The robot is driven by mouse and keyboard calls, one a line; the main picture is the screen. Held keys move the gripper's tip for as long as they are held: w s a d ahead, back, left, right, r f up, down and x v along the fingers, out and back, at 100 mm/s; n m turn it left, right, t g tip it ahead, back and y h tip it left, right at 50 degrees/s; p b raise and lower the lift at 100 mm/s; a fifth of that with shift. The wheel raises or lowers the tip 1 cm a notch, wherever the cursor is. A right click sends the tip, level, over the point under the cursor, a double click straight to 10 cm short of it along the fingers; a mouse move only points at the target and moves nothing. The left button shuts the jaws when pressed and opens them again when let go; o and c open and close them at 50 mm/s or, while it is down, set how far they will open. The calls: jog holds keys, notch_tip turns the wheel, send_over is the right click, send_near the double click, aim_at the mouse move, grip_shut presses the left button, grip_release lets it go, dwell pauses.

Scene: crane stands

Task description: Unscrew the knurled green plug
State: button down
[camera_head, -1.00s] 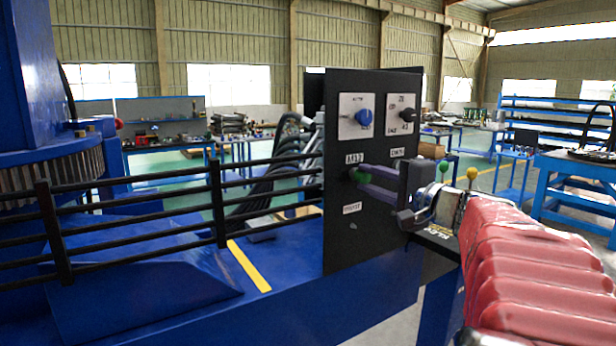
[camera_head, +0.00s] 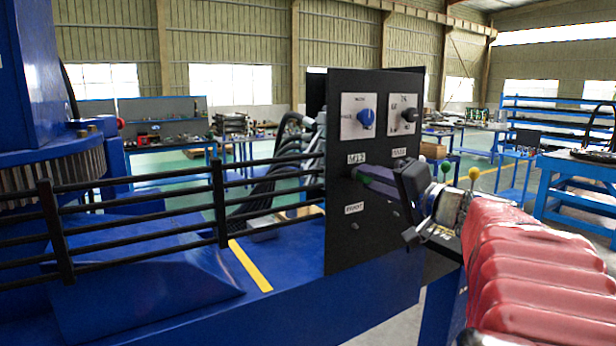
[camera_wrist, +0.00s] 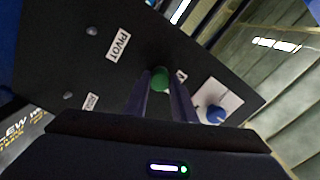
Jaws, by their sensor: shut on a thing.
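The green plug (camera_head: 364,177) sits at the black panel (camera_head: 350,235), beside the M12 label. It shows as a round green knob between my fingertips in the wrist view (camera_wrist: 159,77). My gripper (camera_head: 361,180) reaches in from the right, with its purple fingers shut on the plug, one on each side of it. The fingers hide part of the plug in the head view. I cannot tell how far its thread is in the panel.
Above the plug are a blue rotary knob (camera_head: 366,118) and a black one (camera_head: 409,115) on white plates. A PIVOT label (camera_head: 354,208) is below. A black railing (camera_head: 140,184) runs left of the panel. Workbenches stand well behind.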

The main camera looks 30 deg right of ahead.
jog(key=shift+n, duration=0.3)
jog(key=n, duration=0.4)
jog(key=shift+n, duration=0.3)
dwell(0.3)
jog(key=n, duration=0.5)
jog(key=shift+n, duration=0.3)
jog(key=shift+s+n, duration=0.1)
jog(key=shift+n, duration=2.3)
